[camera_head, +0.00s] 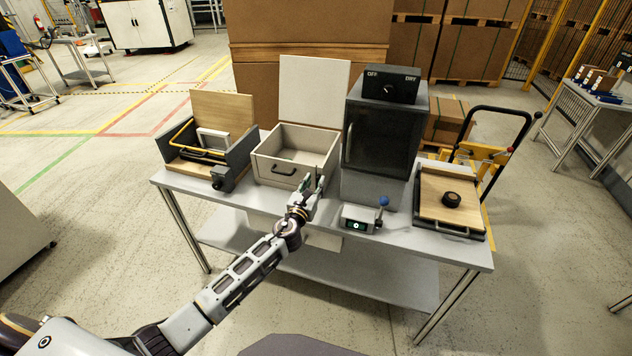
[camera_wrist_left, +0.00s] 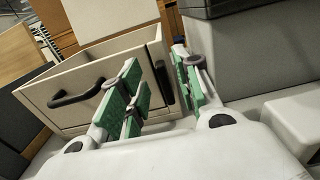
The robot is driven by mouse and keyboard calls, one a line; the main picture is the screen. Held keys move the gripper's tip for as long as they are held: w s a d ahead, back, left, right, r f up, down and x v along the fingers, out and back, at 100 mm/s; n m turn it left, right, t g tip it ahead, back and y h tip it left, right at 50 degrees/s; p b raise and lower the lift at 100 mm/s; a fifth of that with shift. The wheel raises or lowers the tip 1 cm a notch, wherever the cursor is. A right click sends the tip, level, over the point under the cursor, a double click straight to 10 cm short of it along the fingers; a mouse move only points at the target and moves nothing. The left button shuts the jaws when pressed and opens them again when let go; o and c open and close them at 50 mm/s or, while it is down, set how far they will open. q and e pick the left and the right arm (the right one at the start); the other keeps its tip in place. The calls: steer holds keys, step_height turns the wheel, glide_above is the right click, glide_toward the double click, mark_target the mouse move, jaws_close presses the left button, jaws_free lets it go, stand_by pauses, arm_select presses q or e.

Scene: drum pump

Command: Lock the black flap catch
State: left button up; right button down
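A light beige box (camera_head: 296,157) with its lid (camera_head: 313,92) standing open is at the middle of the table, with a black handle (camera_head: 284,171) on its front. In the left wrist view, a narrow dark upright piece (camera_wrist_left: 162,84) sits at the box's front right; it may be the black flap catch, but I cannot be sure. My left gripper (camera_head: 313,184) is open at the box's front right corner. In the left wrist view its green-padded fingers (camera_wrist_left: 164,90) are apart, with the dark piece showing between them. I cannot tell whether they touch it. My right gripper is out of view.
A dark cabinet (camera_head: 378,145) with an OFF/DRY knob stands close on the right. In front of it is a small grey unit (camera_head: 358,219) with a blue-knobbed lever. A wooden tray (camera_head: 440,205) is at the right end, a dark open box (camera_head: 238,159) at the left.

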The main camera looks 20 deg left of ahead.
arm_select(q)
steer(key=shift+w, duration=1.2)
steer(key=shift+c, duration=0.5)
jaws_close()
